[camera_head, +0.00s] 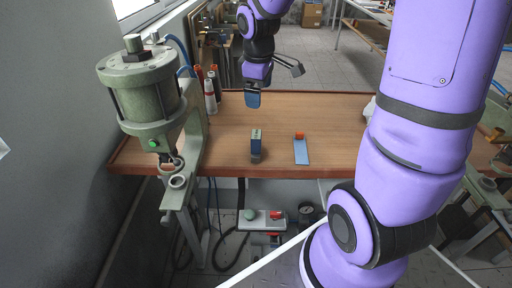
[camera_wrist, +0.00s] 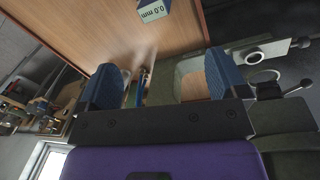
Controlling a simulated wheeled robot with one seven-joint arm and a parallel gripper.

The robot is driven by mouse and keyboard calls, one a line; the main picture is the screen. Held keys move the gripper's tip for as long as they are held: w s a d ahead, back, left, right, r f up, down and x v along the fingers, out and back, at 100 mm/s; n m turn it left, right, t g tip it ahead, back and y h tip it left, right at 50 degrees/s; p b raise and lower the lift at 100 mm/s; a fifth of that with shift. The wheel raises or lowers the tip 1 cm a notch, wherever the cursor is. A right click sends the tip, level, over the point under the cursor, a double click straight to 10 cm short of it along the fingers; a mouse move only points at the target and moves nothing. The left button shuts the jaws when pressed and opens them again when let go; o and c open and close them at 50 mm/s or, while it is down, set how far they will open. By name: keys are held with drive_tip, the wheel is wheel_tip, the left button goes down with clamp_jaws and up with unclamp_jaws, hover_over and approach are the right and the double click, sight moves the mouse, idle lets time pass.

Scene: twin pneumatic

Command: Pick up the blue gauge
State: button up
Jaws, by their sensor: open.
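The blue gauge (camera_head: 256,148) is a small upright block on the wooden table, with a pale display on its top. In the wrist view the gauge (camera_wrist: 153,10) shows at the top edge, cut off, with its "0.0 mm" label readable. My gripper (camera_head: 253,100) hangs beyond the gauge in the head view, apart from it and seen side-on. In the wrist view my gripper (camera_wrist: 164,78) has two blue ridged fingers spread wide with nothing held between them. The gauge lies outside the gap, past the fingertips.
A flat blue strip with an orange block (camera_head: 301,148) lies on the table (camera_head: 335,125) right of the gauge. A green pneumatic press (camera_head: 147,95) stands at the left edge, with bottles (camera_head: 211,92) behind it. The table between is mostly clear.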

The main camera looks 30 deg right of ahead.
sight(256, 134)
drive_tip(key=w+f+n, duration=0.1)
drive_tip(key=f, duration=0.2)
drive_tip(key=w+d+f+n, duration=0.1)
drive_tip(key=w+f, duration=0.1)
drive_tip(key=f, duration=0.1)
drive_tip(key=w+d+f+g+y, duration=0.1)
drive_tip(key=f, duration=0.2)
drive_tip(key=shift+w+f+n, duration=0.15)
drive_tip(key=shift+f+n, duration=0.15)
drive_tip(key=shift+n, duration=0.1)
wheel_tip(256, 134, down, 11)
drive_tip(key=shift+r, duration=0.1)
drive_tip(key=c, duration=1.2)
drive_tip(key=shift+o, duration=0.2)
